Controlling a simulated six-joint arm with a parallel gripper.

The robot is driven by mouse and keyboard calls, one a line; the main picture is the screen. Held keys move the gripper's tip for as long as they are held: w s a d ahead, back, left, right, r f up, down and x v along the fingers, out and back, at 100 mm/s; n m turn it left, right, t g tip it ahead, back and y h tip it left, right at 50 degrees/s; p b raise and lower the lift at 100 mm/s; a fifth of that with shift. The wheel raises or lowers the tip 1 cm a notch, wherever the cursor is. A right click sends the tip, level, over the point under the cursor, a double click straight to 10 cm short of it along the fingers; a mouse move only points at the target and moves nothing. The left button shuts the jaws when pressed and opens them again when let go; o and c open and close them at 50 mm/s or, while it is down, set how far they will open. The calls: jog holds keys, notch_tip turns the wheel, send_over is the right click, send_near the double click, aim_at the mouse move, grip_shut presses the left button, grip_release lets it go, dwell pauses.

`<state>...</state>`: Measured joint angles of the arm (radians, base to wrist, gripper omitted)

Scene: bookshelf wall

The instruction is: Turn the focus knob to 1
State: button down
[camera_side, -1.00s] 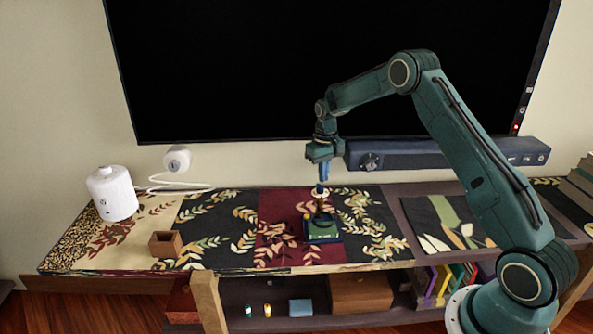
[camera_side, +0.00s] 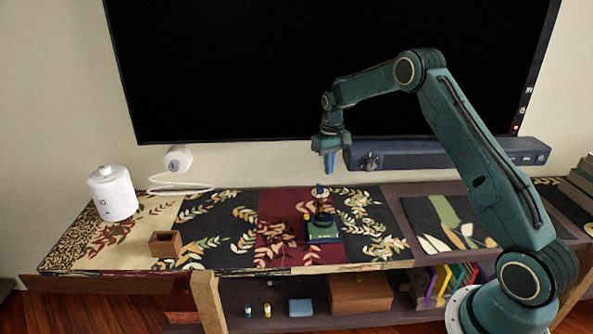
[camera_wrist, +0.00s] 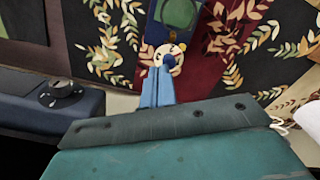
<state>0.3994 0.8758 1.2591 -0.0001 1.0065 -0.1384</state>
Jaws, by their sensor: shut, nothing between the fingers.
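A small device with a green base (camera_side: 322,232) stands upright on the dark red part of the patterned shelf cloth. On its top is a cream round dial with a dark blue knob (camera_side: 320,190). In the wrist view the dial (camera_wrist: 176,49) and knob (camera_wrist: 169,61) lie just beyond my fingertips. Marks on the dial are too small to read, so I cannot tell the knob's setting. My gripper (camera_side: 330,170) is shut and empty, with its blue fingers pointing down above the knob, apart from it. The fingers also show in the wrist view (camera_wrist: 158,86).
A dark soundbar (camera_side: 430,155) with a round knob is on the wall behind my gripper, under the big black screen (camera_side: 250,70). A small brown box (camera_side: 165,244) and a white cylinder (camera_side: 112,194) stand at left. The cloth around the device is mostly clear.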

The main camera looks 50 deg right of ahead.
jog(key=shift+f, duration=0.15)
jog(key=shift+f, duration=3.3)
jog(key=shift+w+a, duration=0.1)
jog(key=shift+w, duration=0.15)
jog(key=shift+w+a, duration=0.1)
jog(key=shift+a, duration=0.5)
jog(key=shift+s+a, duration=0.1)
jog(key=shift+s, duration=0.25)
jog(key=shift+r, duration=0.1)
jog(key=shift+s+r, duration=0.1)
jog(key=shift+r, duration=2.8)
